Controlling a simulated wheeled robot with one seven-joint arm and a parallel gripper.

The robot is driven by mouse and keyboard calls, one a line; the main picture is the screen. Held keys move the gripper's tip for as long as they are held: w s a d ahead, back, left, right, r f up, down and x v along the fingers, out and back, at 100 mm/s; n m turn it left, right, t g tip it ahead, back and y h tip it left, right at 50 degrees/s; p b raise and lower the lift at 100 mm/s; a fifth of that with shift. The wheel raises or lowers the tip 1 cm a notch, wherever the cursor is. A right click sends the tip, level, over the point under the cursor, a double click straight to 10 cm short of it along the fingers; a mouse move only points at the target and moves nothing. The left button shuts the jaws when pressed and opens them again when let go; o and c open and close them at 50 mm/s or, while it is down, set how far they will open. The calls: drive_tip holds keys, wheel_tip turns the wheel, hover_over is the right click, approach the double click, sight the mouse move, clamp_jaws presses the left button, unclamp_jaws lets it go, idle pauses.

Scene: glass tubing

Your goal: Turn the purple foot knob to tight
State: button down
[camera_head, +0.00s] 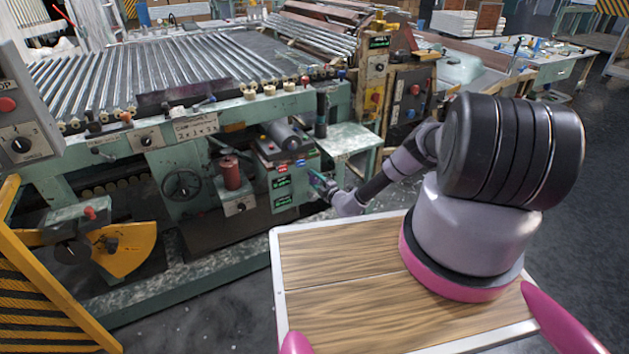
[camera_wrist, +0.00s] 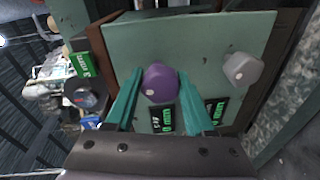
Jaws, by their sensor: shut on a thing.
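The purple foot knob (camera_wrist: 160,84) shows in the wrist view on a green panel (camera_wrist: 225,45), with a small pale dot on its face. My gripper (camera_wrist: 160,90) has its two green fingers on either side of the knob and is shut on it. In the head view my gripper (camera_head: 318,182) is at the right edge of the green control box (camera_head: 285,185) on the machine. The knob cannot be made out there. Green displays (camera_wrist: 163,118) sit beside the knob; their text is too small to read surely.
A grey knob (camera_wrist: 240,69) sits on the same panel to the right of the purple one. A green side table (camera_head: 345,137) stands just behind my gripper in the head view. A handwheel (camera_head: 182,185) and red cylinder (camera_head: 230,172) are to the left.

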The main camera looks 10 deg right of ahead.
drive_tip(key=shift+s+d+f, duration=0.1)
drive_tip(key=shift+s+f, duration=0.05)
drive_tip(key=shift+c, duration=1.4)
unclamp_jaws()
drive_tip(key=v, duration=1)
drive_tip(key=shift+s, duration=0.35)
drive_tip(key=shift+d, duration=0.1)
